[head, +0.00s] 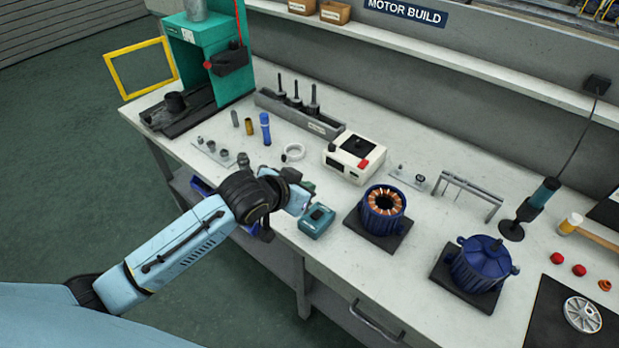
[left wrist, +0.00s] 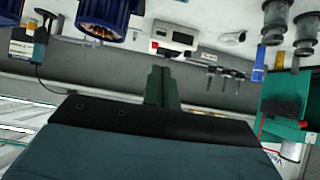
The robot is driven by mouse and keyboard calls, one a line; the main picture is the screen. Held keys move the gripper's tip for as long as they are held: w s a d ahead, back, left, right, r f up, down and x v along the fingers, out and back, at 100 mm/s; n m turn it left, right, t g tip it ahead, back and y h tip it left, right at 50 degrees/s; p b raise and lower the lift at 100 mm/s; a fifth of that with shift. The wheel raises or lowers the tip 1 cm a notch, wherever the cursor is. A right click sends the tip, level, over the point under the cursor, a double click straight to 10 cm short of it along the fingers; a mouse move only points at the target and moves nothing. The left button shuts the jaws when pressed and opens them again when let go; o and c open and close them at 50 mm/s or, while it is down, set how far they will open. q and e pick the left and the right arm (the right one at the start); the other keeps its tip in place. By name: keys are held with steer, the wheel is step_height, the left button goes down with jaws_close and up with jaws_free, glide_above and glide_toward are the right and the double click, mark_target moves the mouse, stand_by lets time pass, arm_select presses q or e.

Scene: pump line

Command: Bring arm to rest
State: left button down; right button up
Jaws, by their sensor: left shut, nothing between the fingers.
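My left arm (head: 190,240) comes in from the left, and its gripper (head: 300,190) is above the front edge of the workbench (head: 440,235). The fingers are partly hidden by the wrist in the head view. In the left wrist view the green fingers (left wrist: 161,86) are together with nothing between them. A small teal box (head: 317,220) sits on the bench just beside the gripper; I cannot tell whether they touch. My right gripper is in neither view.
A blue motor housing with copper windings (head: 383,208) and a closed blue motor (head: 480,265) stand on dark pads to the right. A white tester (head: 352,157) and a green press (head: 212,60) stand farther back. Open floor (head: 60,150) lies left of the bench.

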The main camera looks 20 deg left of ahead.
arm_select(q)
steer(key=s+a+f+n+g+y, duration=0.1)
steer(key=s+a+f+g+y, duration=0.15)
steer(key=s, duration=1.05)
steer(key=s+a+f+n+g+y, duration=0.15)
steer(key=s+g, duration=0.25)
steer(key=s, duration=1)
step_height(320, 180, down, 29)
steer(key=s+m+g+b, duration=0.1)
steer(key=s+g+b, duration=0.1)
steer(key=b, duration=0.1)
steer(key=s+a+f+b, duration=0.2)
steer(key=s+f+b, duration=0.1)
steer(key=s+f, duration=1.3)
steer(key=shift+a+f+g+h, duration=0.2)
steer(key=shift+f+g+h, duration=0.15)
steer(key=shift+f, duration=0.45)
